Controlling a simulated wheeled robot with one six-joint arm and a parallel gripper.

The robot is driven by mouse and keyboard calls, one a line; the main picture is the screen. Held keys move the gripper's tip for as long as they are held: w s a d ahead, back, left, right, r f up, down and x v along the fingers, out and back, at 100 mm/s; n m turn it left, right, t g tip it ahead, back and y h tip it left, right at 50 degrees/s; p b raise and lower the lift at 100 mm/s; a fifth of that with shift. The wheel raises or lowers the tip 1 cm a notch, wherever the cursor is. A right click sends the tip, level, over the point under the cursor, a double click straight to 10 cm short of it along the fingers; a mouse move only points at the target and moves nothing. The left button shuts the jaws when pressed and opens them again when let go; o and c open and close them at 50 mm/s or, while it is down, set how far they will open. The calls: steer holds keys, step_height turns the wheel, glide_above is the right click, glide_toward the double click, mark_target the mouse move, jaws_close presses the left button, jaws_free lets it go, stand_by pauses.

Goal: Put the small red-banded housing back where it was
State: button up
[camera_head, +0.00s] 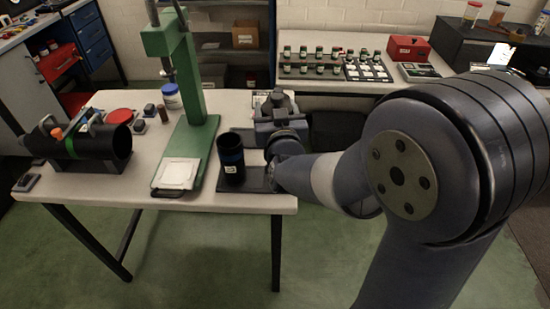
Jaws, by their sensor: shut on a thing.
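My gripper (276,108) is over the right end of the white-topped table, beside the green press. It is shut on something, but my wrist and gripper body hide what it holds. I cannot make out a red band on any housing in this view.
The green press (196,135) stands mid-table with a white pad (179,172) on its base. A back bench (345,88) holds several small jars and a red box (408,48).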

step_height(320, 180, down, 9)
stand_by(0.5)
steer(key=shift+f+b, duration=0.15)
steer(key=shift+b, duration=0.3)
steer(key=o, duration=1.7)
steer(key=shift+o, duration=0.2)
steer(key=shift+r+p, duration=0.2)
steer(key=shift+p, duration=0.1)
steer(key=s+d+b, duration=0.1)
steer(key=s+b, duration=0.1)
steer(key=s, duration=1)
steer(key=shift+d, duration=0.25)
steer(key=shift+f, duration=0.1)
